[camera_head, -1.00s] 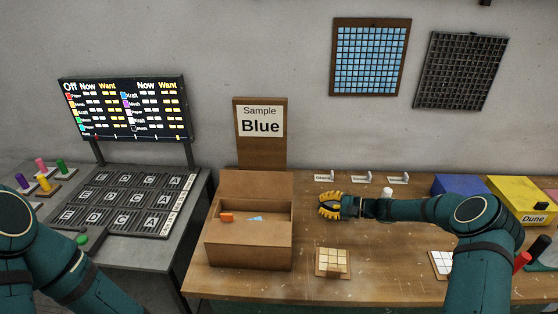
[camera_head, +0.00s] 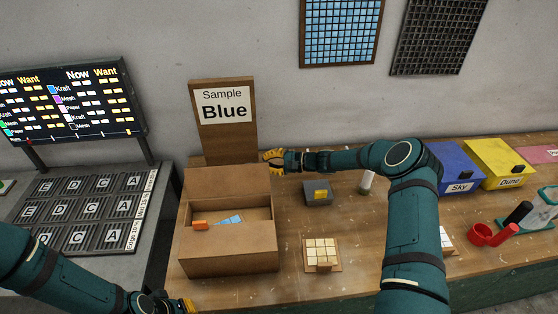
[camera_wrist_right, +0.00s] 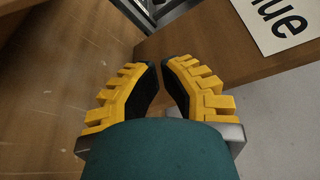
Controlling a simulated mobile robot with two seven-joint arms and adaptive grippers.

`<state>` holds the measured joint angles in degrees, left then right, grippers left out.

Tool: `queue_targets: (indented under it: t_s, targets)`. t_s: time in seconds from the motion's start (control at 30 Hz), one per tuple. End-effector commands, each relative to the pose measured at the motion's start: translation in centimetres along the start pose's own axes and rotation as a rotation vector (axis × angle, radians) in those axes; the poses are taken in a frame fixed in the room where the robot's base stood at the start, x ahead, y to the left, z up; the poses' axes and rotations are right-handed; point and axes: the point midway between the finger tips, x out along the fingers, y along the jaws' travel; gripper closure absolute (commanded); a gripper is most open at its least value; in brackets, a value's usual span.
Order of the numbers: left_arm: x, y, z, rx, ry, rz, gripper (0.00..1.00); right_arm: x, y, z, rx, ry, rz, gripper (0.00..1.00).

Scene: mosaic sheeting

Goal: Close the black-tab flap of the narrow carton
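The cardboard carton (camera_head: 228,252) stands on the bench with its top open. A brown flap (camera_head: 226,186) stands up along its back edge; I see no black tab on it. Inside lie an orange piece (camera_head: 200,225) and a blue sheet piece (camera_head: 230,220). My right gripper (camera_head: 270,160) is behind and right of the flap, beside the sign board, apart from the flap as far as I can tell. In the right wrist view its yellow-padded fingers (camera_wrist_right: 155,68) are apart with nothing between them. My left gripper (camera_head: 180,306) is partly cut off at the bottom edge.
The "Sample Blue" board (camera_head: 226,140) rises behind the carton. A grey box with a yellow patch (camera_head: 318,193) and a tile sample (camera_head: 321,254) sit to its right. Blue (camera_head: 455,168) and yellow (camera_head: 500,163) bins stand farther right. The letter-tray console (camera_head: 90,215) is at left.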

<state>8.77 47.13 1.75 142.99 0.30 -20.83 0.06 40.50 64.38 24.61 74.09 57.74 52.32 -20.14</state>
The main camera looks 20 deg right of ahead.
Motion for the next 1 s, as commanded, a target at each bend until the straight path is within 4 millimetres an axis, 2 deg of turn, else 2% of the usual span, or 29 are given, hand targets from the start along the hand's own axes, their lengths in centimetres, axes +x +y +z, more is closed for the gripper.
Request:
queue_targets:
  t_s: [0.2,0.3,0.6,1.0]
  targets:
    - [-0.5,0.2,-0.1,0.000,0.000,0.001,1.00,3.9,0.0,0.1,0.001,-0.001,0.000,1.00]
    - [-1.1,0.3,-0.1,0.000,0.000,0.002,1.00,3.1,-0.2,1.2,0.003,0.001,0.000,1.00]
    - [-1.8,0.7,-0.2,0.001,0.000,0.003,1.00,2.3,-0.1,3.5,0.002,0.001,0.000,1.00]
    - [-1.8,0.7,-0.3,0.001,-0.001,0.003,1.00,2.2,0.0,3.8,0.001,0.001,0.000,1.00]
